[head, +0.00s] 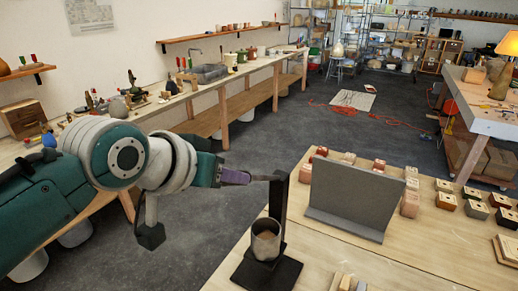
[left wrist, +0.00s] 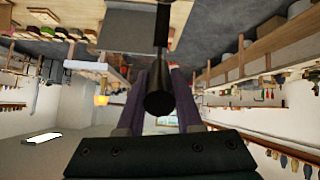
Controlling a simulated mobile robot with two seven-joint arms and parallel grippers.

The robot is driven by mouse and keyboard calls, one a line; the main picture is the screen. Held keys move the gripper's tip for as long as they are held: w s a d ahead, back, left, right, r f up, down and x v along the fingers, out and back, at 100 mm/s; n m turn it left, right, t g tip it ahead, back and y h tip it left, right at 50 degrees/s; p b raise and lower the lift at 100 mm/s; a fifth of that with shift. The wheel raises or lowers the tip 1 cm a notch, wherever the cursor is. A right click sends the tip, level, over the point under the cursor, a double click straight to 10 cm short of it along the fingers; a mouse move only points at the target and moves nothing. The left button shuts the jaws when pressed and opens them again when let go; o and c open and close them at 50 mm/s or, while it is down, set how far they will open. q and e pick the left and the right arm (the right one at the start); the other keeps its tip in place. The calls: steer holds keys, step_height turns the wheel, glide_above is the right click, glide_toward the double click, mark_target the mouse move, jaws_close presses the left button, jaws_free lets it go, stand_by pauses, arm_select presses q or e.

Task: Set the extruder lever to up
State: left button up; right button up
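The extruder is a black upright post (head: 279,203) on a black base (head: 265,272), with a grey metal cup (head: 266,240) at its front. Its dark lever (head: 263,178) sticks out to the left from near the top of the post, about level. My left gripper (head: 240,177) is at the lever's outer end. In the left wrist view, its two purple fingers (left wrist: 160,88) lie on either side of the lever's dark round end (left wrist: 159,102) and appear closed on it. My right gripper is not in view.
A grey upright panel (head: 352,195) stands on the wooden table (head: 325,258) right of the post. Several small blocks (head: 446,200) lie behind and to the right of it. Floor is clear left of the table. A long workbench (head: 245,72) runs along the wall.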

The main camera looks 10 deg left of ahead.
arm_select(q)
steer(key=o, duration=0.4)
steer(key=shift+w+r, duration=0.1)
steer(key=shift+r, duration=0.05)
steer(key=b+v, duration=0.1)
steer(key=v, duration=0.9)
steer(key=shift+b, duration=0.3)
steer(key=s+a+g+y+p, duration=0.1)
steer(key=s+g+p, duration=0.1)
steer(key=s, duration=0.5)
steer(key=s+a+f+g+y+p, duration=0.1)
steer(key=s+g+p, duration=0.1)
steer(key=s, duration=0.6)
steer(key=s+a+g+y+p, duration=0.1)
steer(key=s+a+g+p, duration=0.1)
steer(key=s+p, duration=0.2)
steer(key=shift+s+f, duration=0.15)
steer(key=shift+s, duration=0.75)
steer(key=shift+s+f, duration=0.2)
steer(key=shift+s, duration=0.7)
